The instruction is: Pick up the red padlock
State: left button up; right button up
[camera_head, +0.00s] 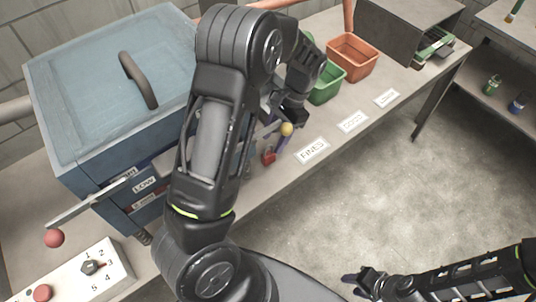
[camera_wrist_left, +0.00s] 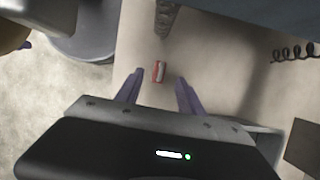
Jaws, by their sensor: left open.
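The small red padlock (camera_head: 268,157) rests on the bench beside the blue machine, left of the FINES label. In the left wrist view the red padlock (camera_wrist_left: 159,70), with a pale strip, lies between and just beyond the purple fingertips. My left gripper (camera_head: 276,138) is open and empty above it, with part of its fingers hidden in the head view. Both fingers of the left gripper (camera_wrist_left: 159,78) show apart in the wrist view. My right gripper (camera_head: 358,283) is at the bottom right over the floor, far from the padlock; its jaw opening is unclear.
The blue machine (camera_head: 110,90) stands left of my left arm. A yellow knob (camera_head: 287,129) is close to the left gripper. Green (camera_head: 328,88) and orange (camera_head: 352,58) bins stand behind paper labels (camera_head: 312,150). A control box (camera_head: 85,275) is at bottom left.

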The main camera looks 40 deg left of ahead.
aim_at(268, 153)
pick_arm(q)
jog(key=shift+s+f, duration=0.1)
jog(key=shift+f, duration=0.2)
jog(key=shift+p+x, duration=0.65)
jog(key=shift+x, duration=1.95)
grip_shut()
